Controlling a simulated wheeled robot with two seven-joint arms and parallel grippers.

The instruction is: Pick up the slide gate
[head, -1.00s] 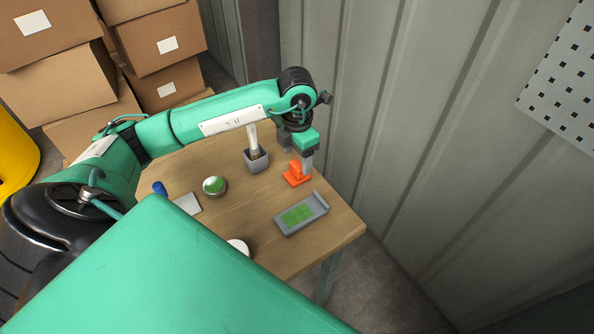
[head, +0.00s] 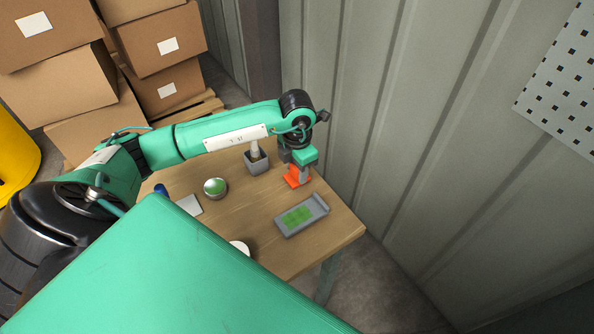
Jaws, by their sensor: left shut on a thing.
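The slide gate appears to be the small orange piece (head: 293,181) with a flat base and a raised part, near the back right edge of the wooden table. My left gripper (head: 303,174) reaches down over it from above and is shut on its raised part. The fingers hide some of the orange piece, and I cannot tell whether its base touches the table. My right gripper is not in view.
On the table (head: 235,215), a grey tray with green contents (head: 301,215) lies in front of the orange piece. A grey square cup (head: 257,163) and a round dish with green contents (head: 215,188) stand to the left. A corrugated wall (head: 400,150) rises close behind.

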